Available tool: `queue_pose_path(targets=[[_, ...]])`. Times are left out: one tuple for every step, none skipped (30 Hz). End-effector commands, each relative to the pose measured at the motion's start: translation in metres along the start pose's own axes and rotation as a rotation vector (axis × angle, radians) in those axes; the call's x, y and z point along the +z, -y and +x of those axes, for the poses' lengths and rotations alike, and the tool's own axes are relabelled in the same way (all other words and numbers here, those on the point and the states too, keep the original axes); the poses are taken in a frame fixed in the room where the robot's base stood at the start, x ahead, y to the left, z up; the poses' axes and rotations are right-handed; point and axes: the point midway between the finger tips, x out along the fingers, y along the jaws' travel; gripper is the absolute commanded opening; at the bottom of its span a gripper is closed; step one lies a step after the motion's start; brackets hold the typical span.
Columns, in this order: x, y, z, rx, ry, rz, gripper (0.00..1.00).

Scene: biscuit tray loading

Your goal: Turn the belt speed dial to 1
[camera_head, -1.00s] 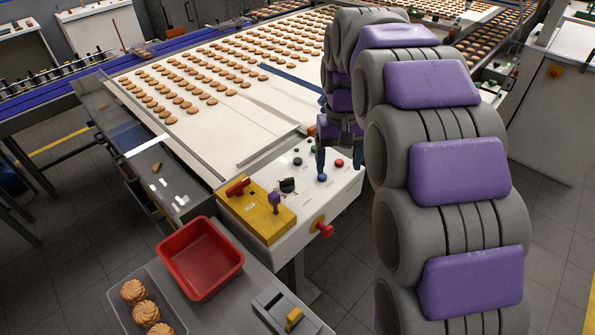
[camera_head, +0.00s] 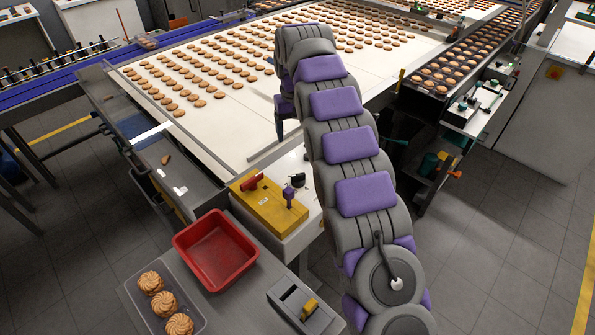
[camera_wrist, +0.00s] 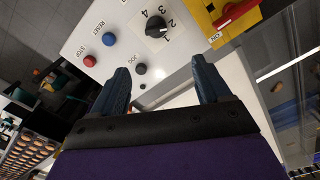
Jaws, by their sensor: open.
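The belt speed dial (camera_wrist: 155,25) is a black round knob on a white panel, with the numbers 1 to 4 printed around it. Its pointer is too small to read surely. In the head view the dial (camera_head: 297,181) stands just right of a yellow box, left of my arm. My gripper (camera_wrist: 160,72) is open and empty, its two dark blue fingers apart. In the wrist view the dial lies beyond the fingertips, between their lines and not touched. In the head view my gripper (camera_head: 279,118) is partly hidden by my arm.
Blue (camera_wrist: 109,39), red (camera_wrist: 90,61) and black (camera_wrist: 140,69) buttons share the panel. A red bin (camera_head: 215,250) stands in front.

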Motion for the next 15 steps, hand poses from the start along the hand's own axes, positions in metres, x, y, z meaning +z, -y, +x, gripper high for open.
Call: queue_pose_path(targets=[[0.001, -0.002, 0.005, -0.001, 0.000, 0.001, 0.77], [0.001, -0.004, 0.007, -0.003, -0.003, 0.001, 0.77], [0.002, -0.006, 0.012, -0.004, -0.004, 0.001, 0.77], [0.003, -0.007, 0.016, -0.005, -0.001, 0.002, 0.77], [0.004, -0.008, 0.021, -0.006, 0.001, 0.002, 0.77], [0.004, -0.011, 0.028, -0.008, 0.001, 0.003, 0.77], [0.004, -0.012, 0.033, -0.010, -0.002, 0.004, 0.77], [0.004, -0.013, 0.038, -0.011, -0.003, 0.004, 0.77], [0.005, -0.015, 0.046, -0.012, 0.001, 0.005, 0.77], [0.006, -0.015, 0.052, -0.012, 0.002, 0.005, 0.77], [0.005, -0.015, 0.058, -0.012, 0.001, 0.005, 0.77], [0.004, -0.014, 0.066, -0.011, -0.001, 0.004, 0.77], [0.004, -0.013, 0.072, -0.010, -0.001, 0.004, 0.77], [0.004, -0.011, 0.078, -0.009, 0.000, 0.003, 0.77], [0.004, -0.009, 0.086, -0.007, 0.002, 0.003, 0.77]])
